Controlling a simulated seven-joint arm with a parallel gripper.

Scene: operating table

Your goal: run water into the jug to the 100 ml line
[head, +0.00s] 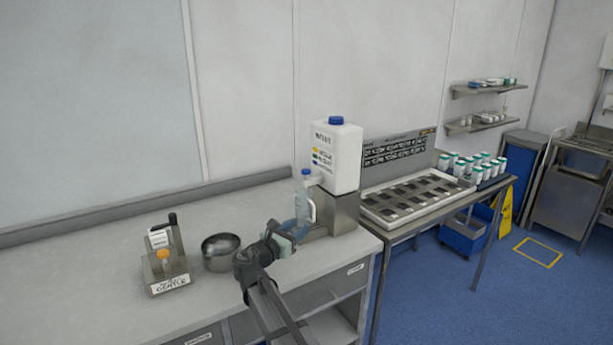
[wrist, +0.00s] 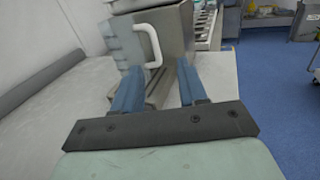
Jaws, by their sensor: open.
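The clear jug (head: 303,207) stands upright at the front of the metal stand, below the small blue-topped tap (head: 306,174) of the white water container (head: 337,156). In the wrist view the jug (wrist: 121,44) shows a ribbed grey body and a white handle (wrist: 151,46) on its right side. My gripper (head: 300,231) is low in front of the jug. In the wrist view my gripper (wrist: 158,78) is open, its blue fingers apart and empty, with the handle just beyond and between the tips. The 100 ml line and any water level cannot be made out.
The metal stand (head: 330,213) is close behind and right of the jug. A steel bowl (head: 221,252) and a small labelled holder (head: 166,262) stand left on the worktop (head: 110,265). A side table with a compartment tray (head: 415,195) is at right. The worktop's back left is clear.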

